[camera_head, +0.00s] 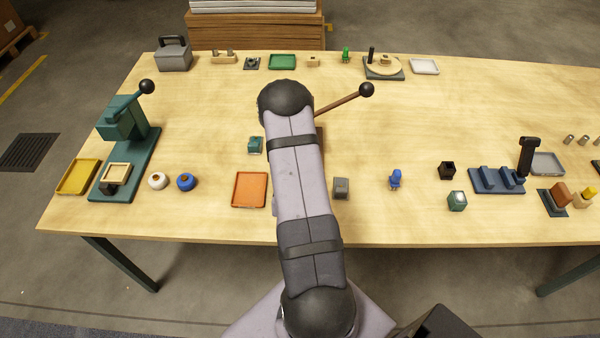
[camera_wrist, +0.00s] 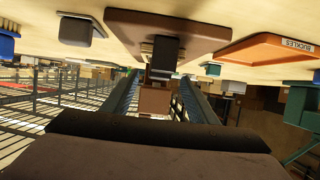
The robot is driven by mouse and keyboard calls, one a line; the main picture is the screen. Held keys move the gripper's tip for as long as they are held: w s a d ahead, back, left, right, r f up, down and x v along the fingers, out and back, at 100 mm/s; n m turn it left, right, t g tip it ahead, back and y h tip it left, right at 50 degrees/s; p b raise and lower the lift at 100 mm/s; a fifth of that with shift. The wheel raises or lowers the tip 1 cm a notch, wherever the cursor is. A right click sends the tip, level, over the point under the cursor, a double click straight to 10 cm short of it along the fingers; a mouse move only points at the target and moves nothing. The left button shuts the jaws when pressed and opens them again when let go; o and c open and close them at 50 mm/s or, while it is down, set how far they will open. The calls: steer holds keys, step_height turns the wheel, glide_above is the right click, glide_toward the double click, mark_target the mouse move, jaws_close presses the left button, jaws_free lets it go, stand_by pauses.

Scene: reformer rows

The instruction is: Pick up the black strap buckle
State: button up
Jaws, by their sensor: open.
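In the wrist view, which looks upside down with the table at the top, my gripper (camera_wrist: 160,78) is open. Its two dark fingers stand on either side of a small black block (camera_wrist: 165,48), probably the strap buckle, with a gap on each side. The block is in or against a brown fixture (camera_wrist: 153,99); I cannot tell how it is seated. In the head view my arm hides the gripper and this block. Only an edge of the brown fixture and its lever with a black ball knob (camera_head: 366,90) show right of the arm.
An orange tray (camera_head: 249,190), lettered BUCKLES in the wrist view (camera_wrist: 265,55), looks empty. A grey block (camera_head: 341,188) and a small teal piece (camera_head: 255,145) stand close to my arm. A green lever press (camera_head: 125,130) is at left.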

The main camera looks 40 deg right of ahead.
steer(key=x, duration=0.1)
steer(key=p+x, duration=0.1)
steer(key=x, duration=0.1)
steer(key=shift+w+d+r+p, duration=0.2)
steer(key=shift+d+p, duration=0.05)
steer(key=shift+p, duration=0.1)
steer(key=shift+w+d+f, duration=0.35)
steer(key=shift+w+d, duration=0.1)
steer(key=c, duration=1.3)
steer(key=shift+o, duration=0.2)
steer(key=shift+r, duration=0.1)
step_height(320, 180, up, 18)
steer(key=p, duration=0.5)
steer(key=shift+p, duration=0.35)
